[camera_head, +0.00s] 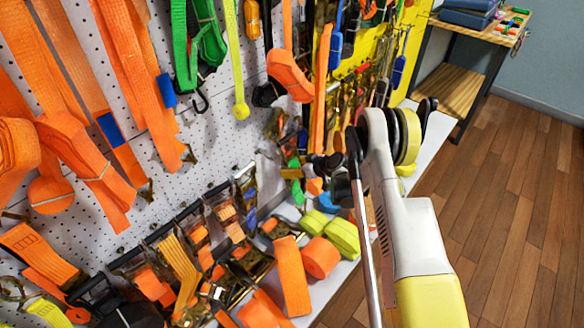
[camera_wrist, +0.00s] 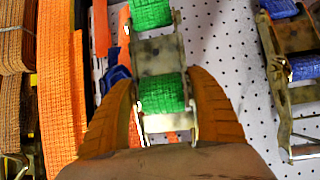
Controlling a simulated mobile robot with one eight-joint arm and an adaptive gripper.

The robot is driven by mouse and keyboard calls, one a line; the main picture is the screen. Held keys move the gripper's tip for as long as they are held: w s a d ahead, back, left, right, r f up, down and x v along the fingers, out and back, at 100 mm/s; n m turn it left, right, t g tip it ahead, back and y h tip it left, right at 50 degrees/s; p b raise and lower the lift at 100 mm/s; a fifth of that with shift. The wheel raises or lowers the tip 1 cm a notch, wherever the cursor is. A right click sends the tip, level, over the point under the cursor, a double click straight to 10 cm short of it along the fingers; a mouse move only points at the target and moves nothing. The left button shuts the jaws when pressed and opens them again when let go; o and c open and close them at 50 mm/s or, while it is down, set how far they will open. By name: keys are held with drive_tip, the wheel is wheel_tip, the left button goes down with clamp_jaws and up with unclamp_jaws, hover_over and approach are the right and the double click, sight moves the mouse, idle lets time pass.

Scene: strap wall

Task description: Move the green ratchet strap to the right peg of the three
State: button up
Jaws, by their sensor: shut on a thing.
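In the wrist view the green ratchet strap (camera_wrist: 162,93) shows as green webbing wound in a worn metal ratchet. It lies between the two orange fingers of my gripper (camera_wrist: 160,80), which are shut on it, one finger on each side. More green webbing shows at the top of that view. In the head view my arm reaches in from the right, and its end is largely hidden among the hanging tools, so the held strap is not clear there. I cannot tell the three pegs apart in either view.
A white perforated wall (camera_head: 225,140) holds orange straps (camera_head: 130,70) and hanging green webbing (camera_head: 190,45). A ledge below holds ratchets and orange rolls (camera_head: 320,257). In the wrist view a blue-strapped ratchet (camera_wrist: 303,67) hangs at right, orange webbing (camera_wrist: 62,80) at left. Wooden floor (camera_head: 520,200) is clear at right.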

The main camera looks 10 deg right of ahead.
drive_tip(key=o, duration=1.5)
drive_tip(key=v, duration=1.2)
drive_tip(key=s+a+r+m+h, duration=0.1)
drive_tip(key=s+a+r, duration=0.1)
drive_tip(key=s+r, duration=0.35)
drive_tip(key=s+a+r+m+g+h, duration=0.1)
drive_tip(key=s+r, duration=0.1)
drive_tip(key=r, duration=0.7)
drive_tip(key=s+a+r+m+h, duration=0.1)
drive_tip(key=s+a+r, duration=0.1)
drive_tip(key=s+r, duration=0.35)
drive_tip(key=s+r+m+h, duration=0.1)
drive_tip(key=s+r, duration=0.1)
drive_tip(key=s, duration=0.5)
drive_tip(key=s+r+m+h, duration=0.1)
drive_tip(key=s+r, duration=0.1)
drive_tip(key=s, duration=0.5)
drive_tip(key=s+r+m+h, duration=0.1)
drive_tip(key=s+r+m, duration=0.1)
drive_tip(key=s, duration=0.5)
drive_tip(key=shift+s+a+r+g, duration=0.1)
drive_tip(key=shift+s+r+g, duration=0.2)
drive_tip(key=shift+s+r, duration=0.15)
